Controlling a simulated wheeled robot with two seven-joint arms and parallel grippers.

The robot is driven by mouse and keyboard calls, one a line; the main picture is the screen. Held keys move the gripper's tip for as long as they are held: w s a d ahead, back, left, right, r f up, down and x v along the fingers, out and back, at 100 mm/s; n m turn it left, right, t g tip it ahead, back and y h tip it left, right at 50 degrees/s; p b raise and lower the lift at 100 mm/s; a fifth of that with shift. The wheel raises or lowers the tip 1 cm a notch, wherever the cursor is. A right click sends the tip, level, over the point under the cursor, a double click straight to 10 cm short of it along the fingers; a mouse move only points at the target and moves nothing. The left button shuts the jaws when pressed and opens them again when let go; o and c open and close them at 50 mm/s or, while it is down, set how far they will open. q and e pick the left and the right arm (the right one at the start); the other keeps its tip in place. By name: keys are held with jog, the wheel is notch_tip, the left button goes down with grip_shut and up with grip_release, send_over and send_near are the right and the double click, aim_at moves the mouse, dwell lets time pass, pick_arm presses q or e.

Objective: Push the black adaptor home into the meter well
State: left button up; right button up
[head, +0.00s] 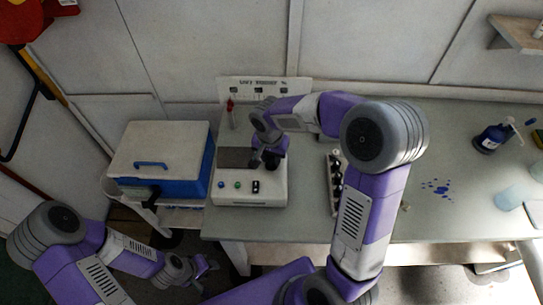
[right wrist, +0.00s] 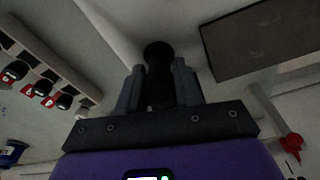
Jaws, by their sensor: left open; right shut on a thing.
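The meter (head: 250,190) is a white box with a dark panel and front buttons, standing on the table. My right gripper (head: 268,160) is over the right part of its top, beside the dark panel. In the right wrist view the right gripper (right wrist: 159,85) is shut on the black adaptor (right wrist: 158,55), a dark cylinder pointing at the meter's white top. The meter well is hidden behind the adaptor and gripper, so I cannot tell how deep the adaptor sits. My left gripper (head: 205,272) is open and empty, low in front of the table.
A blue box with a white lid (head: 160,145) stands left of the meter. A rack of dark-capped vials (head: 335,180) lies to its right, near my right arm.

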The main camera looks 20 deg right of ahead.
jog(key=shift+f+b, duration=1)
jog(key=shift+f, duration=0.05)
jog(key=o, duration=1.1)
jog(key=shift+s+a+r+p, duration=0.2)
jog(key=shift+r+p, duration=0.15)
jog(key=shift+r, duration=1.6)
jog(key=shift+s+a+r+p, duration=0.15)
jog(key=shift+r+p, duration=0.15)
jog(key=shift+r, duration=1.6)
jog(key=shift+d, duration=0.1)
